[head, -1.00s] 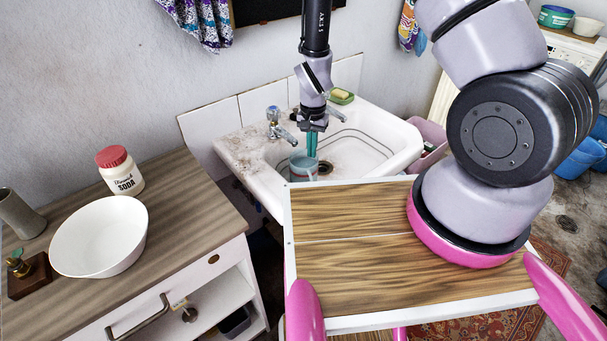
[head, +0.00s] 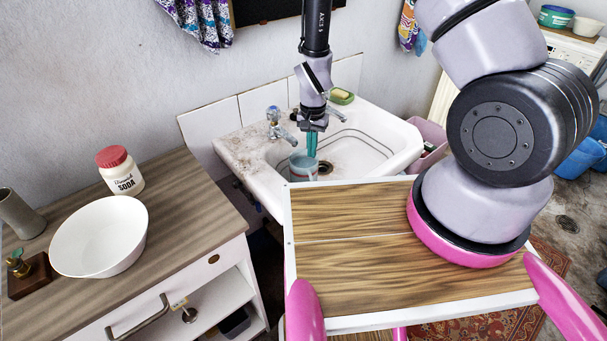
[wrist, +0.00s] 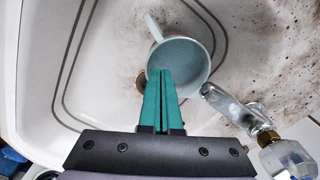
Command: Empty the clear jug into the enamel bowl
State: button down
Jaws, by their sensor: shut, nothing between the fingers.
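The jug (head: 303,168) stands in the stone basin near its front left, seen from above in the wrist view (wrist: 190,50) with its handle toward the upper left. Its inside looks pale blue; I cannot tell how much it holds. My gripper (head: 311,152) points down at the jug, its teal fingers together and empty. In the wrist view the fingertips (wrist: 161,74) overlap the jug's near rim and opening; whether they touch it is unclear. The white enamel bowl (head: 100,240) sits on the wooden counter at the left, and its visible inside looks empty.
The basin (head: 385,140) has taps (head: 275,125) at its back left, one close to the jug in the wrist view (wrist: 235,110). Green-and-yellow soap (head: 341,96) lies on the basin's back rim.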

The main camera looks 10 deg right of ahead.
aim_at(317, 166)
dwell(0.3)
jog(key=shift+f, duration=2.5)
jog(key=shift+s+d, duration=0.5)
jog(key=shift+s, duration=0.25)
jog(key=shift+s+d, duration=0.2)
jog(key=shift+s, duration=0.05)
jog(key=shift+s+d, duration=0.45)
jog(key=shift+s, duration=0.2)
jog(key=shift+s+d, duration=0.4)
jog(key=shift+s, duration=0.25)
jog(key=shift+s+d, duration=0.2)
jog(key=shift+s, duration=0.05)
jog(key=shift+s+d, duration=0.1)
jog(key=shift+s, duration=0.1)
